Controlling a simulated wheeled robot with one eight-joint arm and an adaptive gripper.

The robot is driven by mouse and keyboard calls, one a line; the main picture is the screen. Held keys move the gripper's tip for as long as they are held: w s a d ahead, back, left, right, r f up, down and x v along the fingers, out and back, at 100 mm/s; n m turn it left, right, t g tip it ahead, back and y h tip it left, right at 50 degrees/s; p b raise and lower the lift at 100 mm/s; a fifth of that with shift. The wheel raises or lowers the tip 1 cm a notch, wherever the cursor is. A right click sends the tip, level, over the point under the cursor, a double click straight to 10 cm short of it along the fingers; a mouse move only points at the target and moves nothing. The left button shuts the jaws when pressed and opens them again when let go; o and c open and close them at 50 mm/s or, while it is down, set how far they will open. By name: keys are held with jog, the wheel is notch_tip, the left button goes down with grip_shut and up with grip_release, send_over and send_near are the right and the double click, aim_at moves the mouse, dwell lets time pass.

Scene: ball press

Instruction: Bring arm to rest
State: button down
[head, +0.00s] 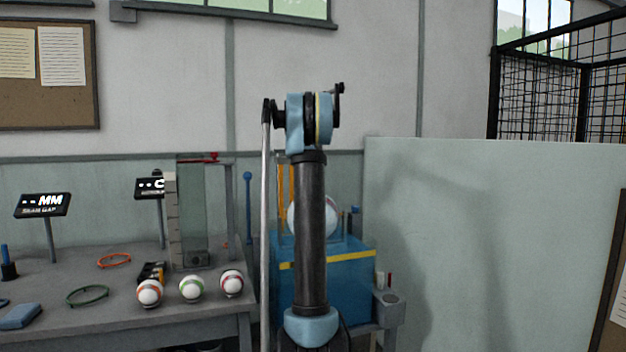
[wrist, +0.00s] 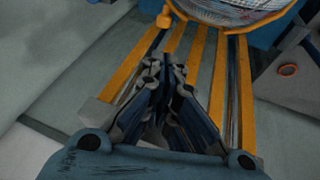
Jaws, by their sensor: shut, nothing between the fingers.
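My arm rises through the middle of the head view, with a dark link between pale blue joints. My gripper (wrist: 165,72) shows in the wrist view, its fingers together and empty. The fingers point toward yellow bars (wrist: 198,62) and a large pale ball (wrist: 228,8) behind a yellow rim at the top edge. In the head view my gripper cannot be made out. There my arm partly covers a blue machine (head: 345,275) with a yellow stripe and a white ball (head: 298,218) above it.
The grey workbench (head: 210,328) at left holds three small balls (head: 191,288), a green ring (head: 87,296), an orange ring (head: 114,261), a clear column (head: 193,215) and a sign (head: 43,205). A pale panel (head: 490,240) stands at right, with a black mesh cage (head: 545,100) behind it.

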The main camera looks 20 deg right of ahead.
jog(key=s+a+f+t+y, duration=0.1)
jog(key=s+a+f, duration=0.4)
jog(key=s+a, duration=0.65)
jog(key=s+a+f+t+y, duration=0.1)
jog(key=s+a+f, duration=0.3)
jog(key=s+a, duration=0.7)
jog(key=s+a+f+g, duration=0.1)
jog(key=s+f+g, duration=0.1)
jog(key=s+f, duration=1.1)
jog(key=s+a+f+g+y, duration=0.1)
jog(key=s+a+f, duration=0.1)
jog(key=s+f, duration=1.1)
jog(key=s, duration=0.8)
jog(key=shift+s+f+n+g, duration=0.15)
jog(key=shift+f+n+g, duration=0.05)
jog(key=shift+n+g, duration=0.2)
jog(key=shift+a, duration=0.1)
jog(key=shift+w+f, duration=0.2)
jog(key=shift+w, duration=0.25)
